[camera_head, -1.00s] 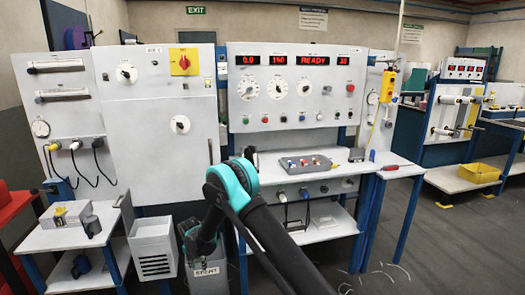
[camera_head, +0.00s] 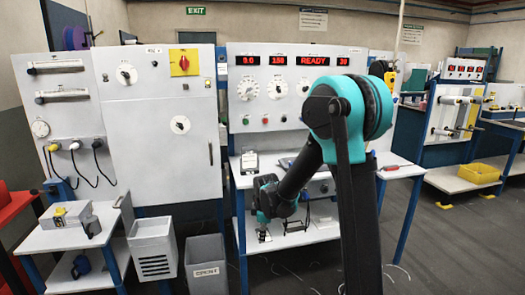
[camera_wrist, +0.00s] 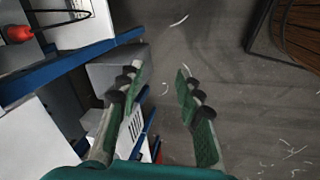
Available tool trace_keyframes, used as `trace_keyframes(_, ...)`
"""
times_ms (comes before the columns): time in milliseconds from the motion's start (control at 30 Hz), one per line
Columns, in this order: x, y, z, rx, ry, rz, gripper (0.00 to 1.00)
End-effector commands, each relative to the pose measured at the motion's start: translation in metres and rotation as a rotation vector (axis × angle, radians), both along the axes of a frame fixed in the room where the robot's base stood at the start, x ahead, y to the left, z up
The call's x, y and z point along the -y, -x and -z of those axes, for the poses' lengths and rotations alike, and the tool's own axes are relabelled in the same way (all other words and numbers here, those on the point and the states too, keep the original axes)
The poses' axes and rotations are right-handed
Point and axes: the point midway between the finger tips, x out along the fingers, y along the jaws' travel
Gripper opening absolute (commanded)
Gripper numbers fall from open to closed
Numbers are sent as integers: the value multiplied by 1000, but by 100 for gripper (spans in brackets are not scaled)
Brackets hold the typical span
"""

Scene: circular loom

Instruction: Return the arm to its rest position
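My arm is folded, with its teal elbow (camera_head: 350,108) raised in front of the bench at right of centre. The forearm slopes down and left to the wrist. My gripper (camera_head: 263,235) hangs low in front of the bench's lower shelf, right of the grey bin, small in the head view. In the wrist view my gripper (camera_wrist: 157,72) has its two green fingers well apart, with only bare floor seen between them. Nothing is held.
The grey bin (camera_head: 207,268) and the white slotted bin (camera_head: 153,250) stand on the floor at left. The white bench (camera_head: 240,178) is behind my arm. A blue rail (camera_wrist: 70,68) runs left of the fingers. Floor at the right is mostly clear, with scattered pale scraps.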

Motion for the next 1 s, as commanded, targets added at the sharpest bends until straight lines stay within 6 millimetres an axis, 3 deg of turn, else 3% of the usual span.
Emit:
trace_keyframes(33, 18, 13, -9, 3, -20, 81, 35)
trace_keyframes(200, 69, 55, -29, 13, -95, 374, 35)
trace_keyframes(500, 141, 142, -41, 34, -241, 886, 35)
trace_keyframes(800, 182, 220, -28, 56, -379, 1322, 35)
trace_keyframes(1000, 189, 240, -21, 61, -420, 1439, 35)
